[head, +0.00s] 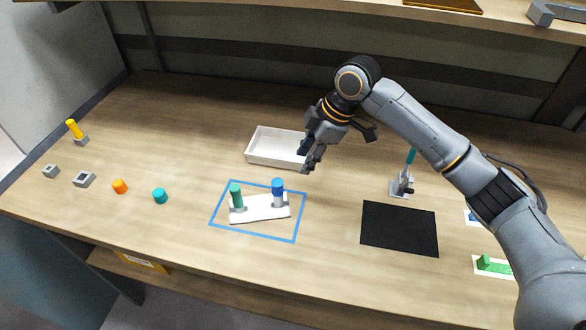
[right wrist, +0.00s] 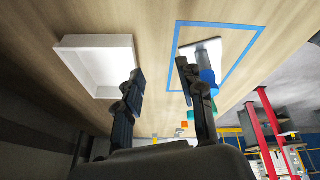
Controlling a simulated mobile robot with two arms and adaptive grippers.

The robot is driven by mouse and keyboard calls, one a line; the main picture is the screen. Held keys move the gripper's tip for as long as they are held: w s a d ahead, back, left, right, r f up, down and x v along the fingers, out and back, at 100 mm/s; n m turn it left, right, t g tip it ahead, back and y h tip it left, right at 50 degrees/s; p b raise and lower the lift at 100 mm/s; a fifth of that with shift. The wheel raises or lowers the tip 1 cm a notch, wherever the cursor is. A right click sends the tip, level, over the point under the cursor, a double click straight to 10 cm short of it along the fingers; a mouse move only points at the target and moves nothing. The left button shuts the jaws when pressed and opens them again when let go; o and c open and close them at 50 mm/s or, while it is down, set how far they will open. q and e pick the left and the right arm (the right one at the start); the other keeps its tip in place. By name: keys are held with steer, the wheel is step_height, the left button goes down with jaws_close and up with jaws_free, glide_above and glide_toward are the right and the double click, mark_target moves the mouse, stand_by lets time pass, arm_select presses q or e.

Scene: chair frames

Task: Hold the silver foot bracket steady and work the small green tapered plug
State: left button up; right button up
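A pale silver-white bracket plate (head: 258,212) lies inside a blue taped square on the table. A green plug (head: 236,197) stands upright in a grey socket at its left end. A blue-capped grey post (head: 278,191) stands at its right end. The plate also shows in the right wrist view (right wrist: 207,50), with the blue cap (right wrist: 208,77) partly behind a finger. My right gripper (head: 313,158) hangs above the table, up and right of the plate, near the white tray. Its fingers (right wrist: 159,72) are apart with nothing between them. My left gripper is out of view.
The white tray (head: 252,158) is empty where visible. A black mat (head: 400,228) and a grey bracket with a teal rod (head: 402,187) are right. An orange cap (head: 119,186), a teal cap (head: 160,196) and small grey parts (head: 84,179) are left. The front centre is clear.

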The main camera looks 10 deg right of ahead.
mark_target(281, 194)
steer(key=s+a+r+g, duration=0.1)
steer(key=s+a+g, duration=0.1)
steer(key=s+a, duration=0.25)
steer(key=shift+n, duration=0.4)
steer(key=x, duration=0.7)
steer(key=shift+s+d+f, duration=0.15)
steer(key=shift+f, duration=0.2)
jaws_close()
stand_by(0.4)
steer(key=shift+o, duration=0.8)
jaws_free()
jaws_close()
stand_by(0.5)
